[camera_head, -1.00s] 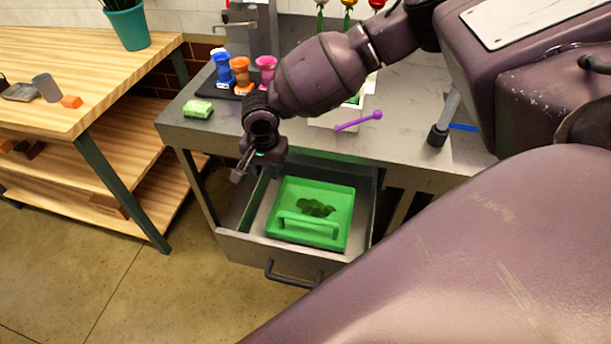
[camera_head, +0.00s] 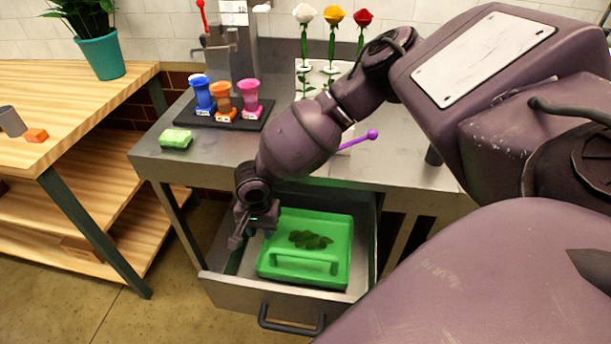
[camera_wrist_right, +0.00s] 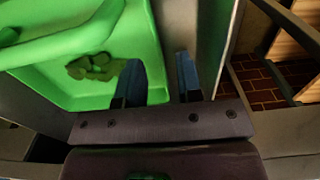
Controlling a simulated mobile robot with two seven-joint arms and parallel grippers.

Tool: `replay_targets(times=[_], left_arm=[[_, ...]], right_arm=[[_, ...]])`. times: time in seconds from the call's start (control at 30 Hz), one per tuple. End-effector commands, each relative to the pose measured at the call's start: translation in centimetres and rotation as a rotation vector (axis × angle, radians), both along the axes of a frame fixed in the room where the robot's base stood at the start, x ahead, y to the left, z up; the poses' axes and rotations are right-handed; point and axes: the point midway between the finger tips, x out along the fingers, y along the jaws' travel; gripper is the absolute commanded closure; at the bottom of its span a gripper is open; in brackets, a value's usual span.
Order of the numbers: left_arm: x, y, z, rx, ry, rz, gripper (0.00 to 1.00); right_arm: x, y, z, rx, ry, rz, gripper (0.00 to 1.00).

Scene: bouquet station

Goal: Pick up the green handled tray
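The green handled tray (camera_head: 340,232) lies in the open drawer, with a raised green handle bar (camera_head: 305,258) along its near side and dark green leaves (camera_head: 310,240) inside. My right gripper (camera_head: 258,232) is down in the drawer at the tray's left side, near the far left corner. In the right wrist view the gripper (camera_wrist_right: 160,88) is open, its two dark fingers apart, with the green tray's side wall (camera_wrist_right: 155,50) between them. Whether either finger touches the wall cannot be told. My left gripper is not in view.
The metal drawer (camera_head: 235,290) has walls close around the tray. The grey workbench (camera_head: 220,155) above holds a green sponge (camera_head: 176,138), coloured cups (camera_head: 222,98) on a dark mat and a purple stick (camera_head: 360,140). A wooden table (camera_head: 60,110) stands left.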

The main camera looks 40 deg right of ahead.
Motion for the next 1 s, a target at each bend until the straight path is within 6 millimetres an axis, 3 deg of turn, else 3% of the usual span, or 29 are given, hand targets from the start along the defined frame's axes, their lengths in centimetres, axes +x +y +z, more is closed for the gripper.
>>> replay_targets(times=[0.3,0.63,0.83,1.0], left_arm=[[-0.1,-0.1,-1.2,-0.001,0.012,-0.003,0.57],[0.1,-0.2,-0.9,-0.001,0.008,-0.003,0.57],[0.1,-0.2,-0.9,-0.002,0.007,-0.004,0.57],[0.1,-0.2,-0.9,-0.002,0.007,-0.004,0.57]], right_arm=[[-0.3,-0.2,-4.3,-0.001,0.003,0.002,0.67],[-0.3,-0.2,-4.5,-0.001,0.001,0.001,0.67],[-0.3,-0.2,-4.6,-0.001,0.001,0.001,0.98],[-0.3,-0.2,-4.6,-0.001,0.001,0.001,1.00]])
